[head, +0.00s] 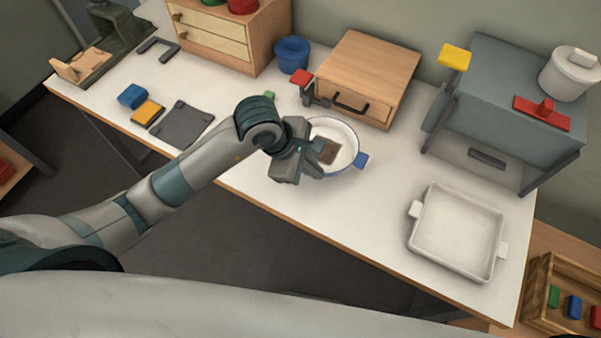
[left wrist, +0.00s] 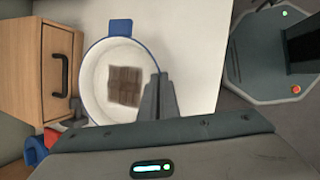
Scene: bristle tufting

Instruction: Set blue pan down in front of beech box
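The blue pan (head: 348,130), round with a white inside, blue rim and blue side handle, is directly in front of the beech box (head: 372,58). A brown block (head: 326,151) lies inside it. In the left wrist view the pan (left wrist: 92,88) is beside the box (left wrist: 56,50), a small gap between them. My left gripper (head: 312,160) is at the pan's near side. Its fingers (left wrist: 162,97) are close together with the pan's rim between them. I cannot tell whether the pan's base touches the table. My right gripper is not in view.
A grey clamp-like piece with a red top (head: 301,77) and a blue pot (head: 292,55) stand left of the box. A white tray (head: 415,235) lies at the right, below a grey oven-like unit (head: 500,105). The table (head: 375,205) between pan and tray is clear.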

